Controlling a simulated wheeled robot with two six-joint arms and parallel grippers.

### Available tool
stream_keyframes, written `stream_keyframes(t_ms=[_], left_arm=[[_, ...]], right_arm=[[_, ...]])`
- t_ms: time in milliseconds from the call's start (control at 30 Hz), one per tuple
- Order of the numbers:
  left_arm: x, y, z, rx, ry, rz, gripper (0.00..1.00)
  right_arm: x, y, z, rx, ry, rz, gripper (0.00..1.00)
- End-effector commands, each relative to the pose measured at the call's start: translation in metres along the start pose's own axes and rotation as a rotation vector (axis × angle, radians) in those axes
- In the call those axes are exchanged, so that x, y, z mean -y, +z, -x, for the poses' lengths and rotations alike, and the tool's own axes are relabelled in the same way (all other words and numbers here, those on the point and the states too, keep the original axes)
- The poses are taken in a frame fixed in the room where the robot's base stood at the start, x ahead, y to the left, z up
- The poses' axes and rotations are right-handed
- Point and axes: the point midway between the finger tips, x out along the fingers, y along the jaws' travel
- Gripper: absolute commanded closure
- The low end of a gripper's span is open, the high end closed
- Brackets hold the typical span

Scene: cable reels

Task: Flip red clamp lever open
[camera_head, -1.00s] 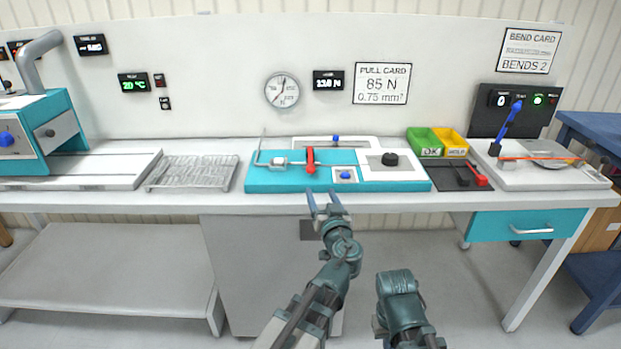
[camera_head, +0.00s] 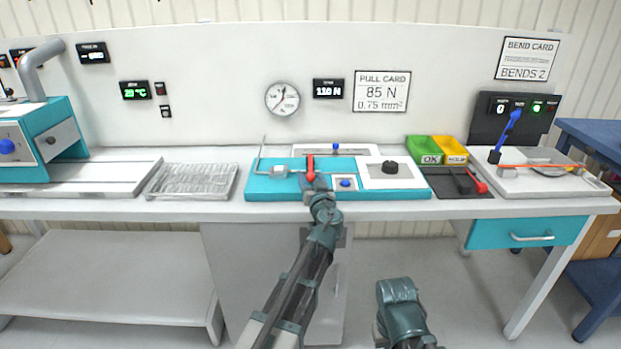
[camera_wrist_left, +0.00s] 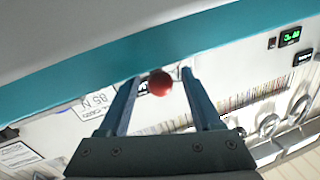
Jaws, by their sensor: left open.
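The red clamp lever (camera_head: 310,163) stands on the teal fixture (camera_head: 262,187) at the middle of the bench. My left gripper (camera_head: 315,182) reaches it from the front, and its fingers partly cover the lever's lower part in the head view. In the left wrist view the lever's round red end (camera_wrist_left: 160,83) shows between the two spread fingers (camera_wrist_left: 159,79) of that gripper. The fingers are open; whether one touches the lever I cannot tell. Part of my right arm shows at the bottom of the head view, but its gripper does not.
Green (camera_head: 422,152) and yellow (camera_head: 453,152) bins stand further right. A wire tray (camera_head: 192,181) lies to the left.

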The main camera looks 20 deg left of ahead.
Motion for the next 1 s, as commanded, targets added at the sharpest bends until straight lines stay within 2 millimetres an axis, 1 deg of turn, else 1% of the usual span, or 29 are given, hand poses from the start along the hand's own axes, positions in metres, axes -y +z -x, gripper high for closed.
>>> stream_keyframes(t_ms=[100, 367, 400, 467, 500, 567, 700, 733, 1000], left_arm=[[-0.0002, 0.0, -0.0041, 0.0, 0.0, 0.0, 0.34], [0.0001, 0.0, -0.0041, 0.0, 0.0, 0.0, 0.34], [0.0002, 0.0, -0.0041, 0.0, 0.0, 0.0, 0.41], [0.0002, 0.0, -0.004, 0.0, 0.0, 0.0, 0.52], [0.0001, 0.0, -0.004, 0.0, 0.0, 0.0, 0.59], [0.0002, 0.0, -0.004, 0.0, 0.0, 0.0, 0.7], [0.0001, 0.0, -0.004, 0.0, 0.0, 0.0, 0.95], [0.0001, 0.0, -0.004, 0.0, 0.0, 0.0, 1.0], [0.0002, 0.0001, -0.0039, 0.0, -0.001, 0.0, 1.0]], right_arm=[[0.0, 0.0, 0.0, 0.0, 0.0, 0.0, 1.0], [0.0, 0.0, 0.0, 0.0, 0.0, 0.0, 1.0], [0.0, 0.0, 0.0, 0.0, 0.0, 0.0, 1.0], [0.0, 0.0, 0.0, 0.0, 0.0, 0.0, 1.0], [0.0, 0.0, 0.0, 0.0, 0.0, 0.0, 1.0], [0.0, 0.0, 0.0, 0.0, 0.0, 0.0, 1.0], [0.0, 0.0, 0.0, 0.0, 0.0, 0.0, 1.0], [0.0, 0.0, 0.0, 0.0, 0.0, 0.0, 1.0], [0.0, 0.0, 0.0, 0.0, 0.0, 0.0, 1.0]])
